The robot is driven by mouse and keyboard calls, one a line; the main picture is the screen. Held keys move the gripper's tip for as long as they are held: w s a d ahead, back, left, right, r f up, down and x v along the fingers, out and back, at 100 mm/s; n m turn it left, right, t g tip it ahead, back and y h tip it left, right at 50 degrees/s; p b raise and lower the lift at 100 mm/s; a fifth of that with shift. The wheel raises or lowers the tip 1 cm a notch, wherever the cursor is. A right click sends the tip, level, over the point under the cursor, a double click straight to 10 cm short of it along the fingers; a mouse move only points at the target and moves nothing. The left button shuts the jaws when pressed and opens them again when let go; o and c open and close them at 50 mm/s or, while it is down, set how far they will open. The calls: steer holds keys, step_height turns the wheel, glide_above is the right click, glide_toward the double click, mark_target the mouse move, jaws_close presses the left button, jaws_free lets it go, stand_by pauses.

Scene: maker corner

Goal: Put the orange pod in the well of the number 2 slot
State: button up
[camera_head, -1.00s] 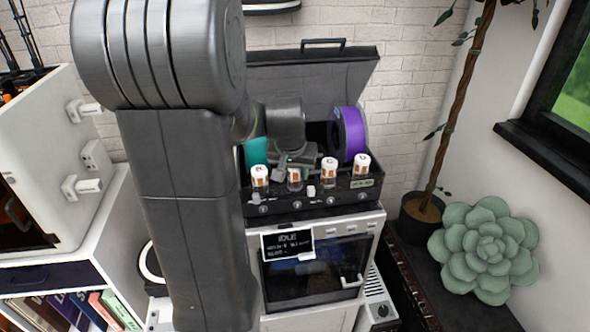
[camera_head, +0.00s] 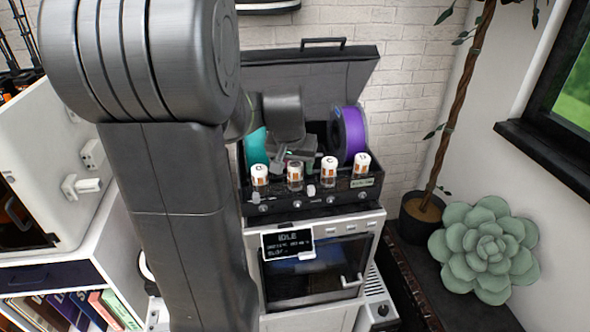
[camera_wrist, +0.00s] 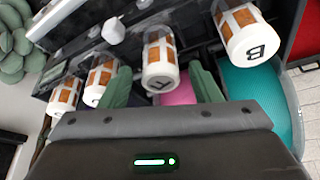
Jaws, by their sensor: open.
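Several clear pods with white caps and orange-brown contents stand in a row along the front of a black box (camera_head: 318,211). They look alike, so I cannot tell which one the task means. In the wrist view the pod at the right (camera_wrist: 240,32) has a B on its cap. The pod beside it (camera_wrist: 158,62) lies between the two green-grey fingers of my gripper (camera_wrist: 160,78). The fingers are open, one on each side. I cannot tell whether they touch it. In the head view my gripper (camera_head: 290,160) is just behind the row. I cannot make out the number 2 slot or its well.
A teal spool (camera_head: 256,150) and a purple spool (camera_head: 350,136) stand in the box, under a raised lid (camera_head: 320,82). Below is a cabinet with a display (camera_head: 288,243) reading IDLE. A plant and a large succulent (camera_head: 484,248) are at the right, a white shelf at the left.

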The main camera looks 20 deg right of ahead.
steer(key=v, duration=0.9)
steer(key=shift+r, duration=0.25)
steer(key=shift+s, duration=0.1)
stand_by(0.7)
